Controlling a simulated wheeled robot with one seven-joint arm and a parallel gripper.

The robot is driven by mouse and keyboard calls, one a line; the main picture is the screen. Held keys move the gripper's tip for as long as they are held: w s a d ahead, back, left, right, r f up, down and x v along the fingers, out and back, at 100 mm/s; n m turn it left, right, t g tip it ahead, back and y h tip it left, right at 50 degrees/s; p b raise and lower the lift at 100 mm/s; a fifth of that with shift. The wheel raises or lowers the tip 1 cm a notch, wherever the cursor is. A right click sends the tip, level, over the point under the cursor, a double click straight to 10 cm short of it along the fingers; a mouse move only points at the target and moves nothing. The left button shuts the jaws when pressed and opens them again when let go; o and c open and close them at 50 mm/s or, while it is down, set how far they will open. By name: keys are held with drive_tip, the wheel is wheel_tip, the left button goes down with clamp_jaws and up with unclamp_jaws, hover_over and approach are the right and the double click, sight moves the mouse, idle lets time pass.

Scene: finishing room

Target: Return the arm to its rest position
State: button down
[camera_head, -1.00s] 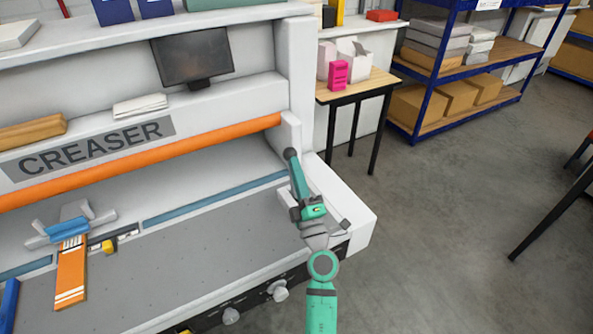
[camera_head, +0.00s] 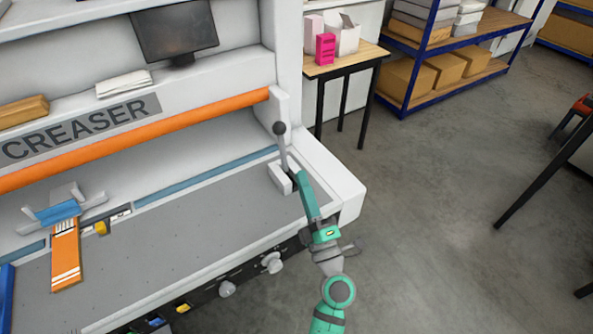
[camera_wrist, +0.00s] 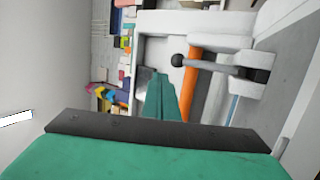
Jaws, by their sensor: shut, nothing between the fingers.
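My gripper (camera_head: 297,176) is at the right end of the creaser's bed in the head view, its fingers pointing up and away. It is shut and empty. Just beyond the fingertips stands the machine's lever (camera_head: 281,143), a grey rod with a dark round knob, set in a white block. In the wrist view the lever (camera_wrist: 205,64) shows sideways, to the right of my green finger (camera_wrist: 163,99), apart from it in the picture. Whether the fingers touch the lever's base cannot be told from the head view.
The creaser (camera_head: 180,215) fills the left, with an orange bar (camera_head: 130,143) and an orange strip (camera_head: 65,253) under a blue piece. A small table (camera_head: 350,62) with a pink box (camera_head: 325,49) stands behind. Shelves (camera_head: 455,52) stand at the back right.

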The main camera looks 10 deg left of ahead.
drive_tip(key=s+d+f+m+g+h, duration=0.1)
drive_tip(key=s+f+m, duration=0.5)
drive_tip(key=s, duration=0.6)
drive_tip(key=s+d+f+m+g+h, duration=0.2)
drive_tip(key=s+f+m+h, duration=0.3)
drive_tip(key=s, duration=0.8)
drive_tip(key=s+d+f+m+g+h, duration=0.1)
drive_tip(key=s+f+m+g+h, duration=0.1)
drive_tip(key=s+f+m+h, duration=0.2)
drive_tip(key=s+f+m, duration=0.3)
drive_tip(key=s+m, duration=0.4)
drive_tip(key=s, duration=0.2)
drive_tip(key=shift+d+f+g, duration=0.15)
drive_tip(key=shift+d+g, duration=0.1)
drive_tip(key=shift+g, duration=0.05)
